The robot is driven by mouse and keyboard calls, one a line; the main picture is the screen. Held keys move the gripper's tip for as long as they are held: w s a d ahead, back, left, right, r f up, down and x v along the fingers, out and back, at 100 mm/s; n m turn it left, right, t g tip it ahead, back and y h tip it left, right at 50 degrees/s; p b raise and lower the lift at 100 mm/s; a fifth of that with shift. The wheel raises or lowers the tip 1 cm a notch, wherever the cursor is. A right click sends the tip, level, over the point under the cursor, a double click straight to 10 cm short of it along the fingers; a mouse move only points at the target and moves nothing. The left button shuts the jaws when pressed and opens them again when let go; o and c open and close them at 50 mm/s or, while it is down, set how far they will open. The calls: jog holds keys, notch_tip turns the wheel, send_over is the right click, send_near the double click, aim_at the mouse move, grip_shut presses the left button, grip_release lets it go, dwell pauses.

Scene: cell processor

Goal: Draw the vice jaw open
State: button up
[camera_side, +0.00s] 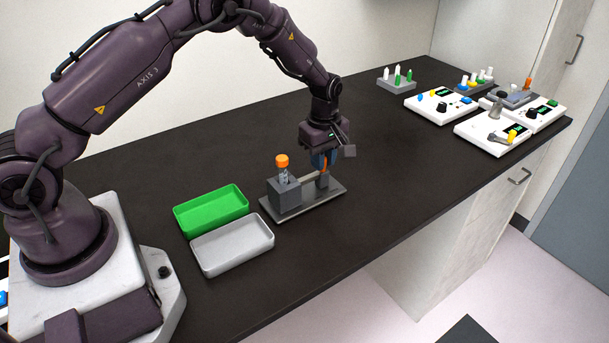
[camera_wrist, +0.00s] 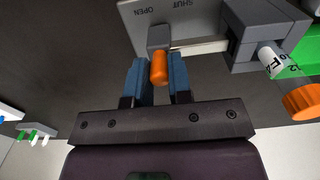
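The vice (camera_side: 335,191) stands on the counter as a grey base plate. Its grey block (camera_side: 286,196) holds an upright vial with an orange cap (camera_side: 282,160). A pale bar (camera_side: 309,178) runs from the block to the small grey jaw (camera_wrist: 159,37), which has an orange handle (camera_wrist: 159,68). In the wrist view the plate is marked OPEN and SHUT, and the jaw sits near the two words, apart from the block. My gripper (camera_wrist: 160,78) has its blue fingers against both sides of the handle with no clear gap; it also shows in the side view (camera_side: 323,162).
A green tray (camera_side: 211,224) and a grey tray (camera_side: 233,262) lie left of the vice. White control boxes (camera_side: 440,117) and a rack (camera_side: 397,85) stand at the far right. The counter between them and the vice is clear.

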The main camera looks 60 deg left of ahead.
jog(key=o, duration=0.4)
jog(key=shift+r, duration=0.1)
jog(key=shift+r, duration=2.9)
